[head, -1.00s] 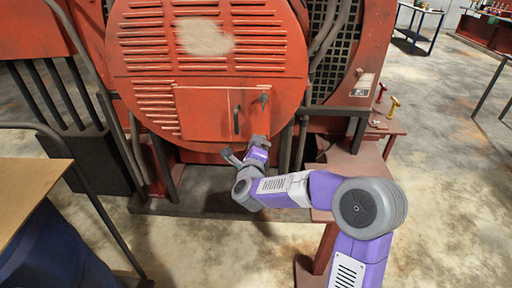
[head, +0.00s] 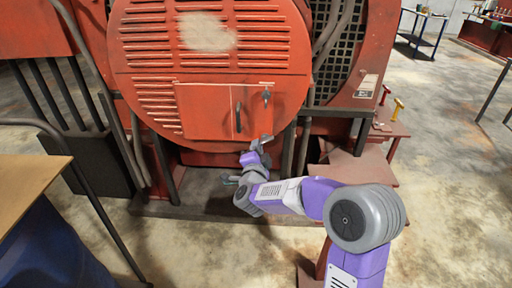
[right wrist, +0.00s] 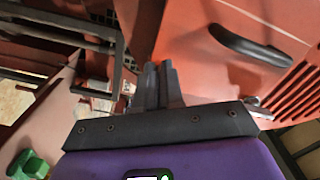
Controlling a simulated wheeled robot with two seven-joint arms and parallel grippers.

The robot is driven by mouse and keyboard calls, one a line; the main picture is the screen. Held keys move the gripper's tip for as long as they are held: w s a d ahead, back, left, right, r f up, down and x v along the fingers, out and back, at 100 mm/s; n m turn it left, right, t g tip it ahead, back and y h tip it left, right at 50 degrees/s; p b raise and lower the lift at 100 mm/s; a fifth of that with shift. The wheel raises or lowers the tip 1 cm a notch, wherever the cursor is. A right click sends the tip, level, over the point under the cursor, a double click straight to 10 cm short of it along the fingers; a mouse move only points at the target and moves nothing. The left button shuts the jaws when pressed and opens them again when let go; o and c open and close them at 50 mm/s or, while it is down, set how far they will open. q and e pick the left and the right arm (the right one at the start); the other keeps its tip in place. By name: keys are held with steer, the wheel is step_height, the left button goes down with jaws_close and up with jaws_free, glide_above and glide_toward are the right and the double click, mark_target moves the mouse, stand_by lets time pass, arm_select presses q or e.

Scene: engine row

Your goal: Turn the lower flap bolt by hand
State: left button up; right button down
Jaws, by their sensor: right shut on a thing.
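The red flap (head: 208,113) on the round engine cover is closed, with a dark handle (head: 238,118) that also shows in the right wrist view (right wrist: 250,45). An upper bolt (head: 266,97) sits near the flap's top right corner. My right gripper (head: 265,141) is at the flap's lower right corner, its fingers together. In the right wrist view its fingers (right wrist: 163,84) are shut on the lower flap bolt, which they hide. My left gripper is not in view.
Dark pipes (head: 289,148) run down just right of my right gripper. A red stand (head: 362,165) is right of them. A wooden tabletop (head: 28,190) is at the left. Yellow and red handled items (head: 397,106) stand at the right.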

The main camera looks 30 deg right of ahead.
steer(key=n+p, duration=0.1)
steer(key=n, duration=0.3)
steer(key=d+n+p, duration=0.1)
steer(key=n, duration=0.3)
steer(key=s+d+f+n+p, duration=0.1)
steer(key=n, duration=0.3)
steer(key=shift+d+n, duration=0.15)
steer(key=shift+n, duration=0.15)
steer(key=shift+s, duration=0.1)
stand_by(0.3)
steer(key=c, duration=1.3)
jaws_free()
steer(key=shift+f, duration=0.2)
steer(key=shift+o, duration=0.2)
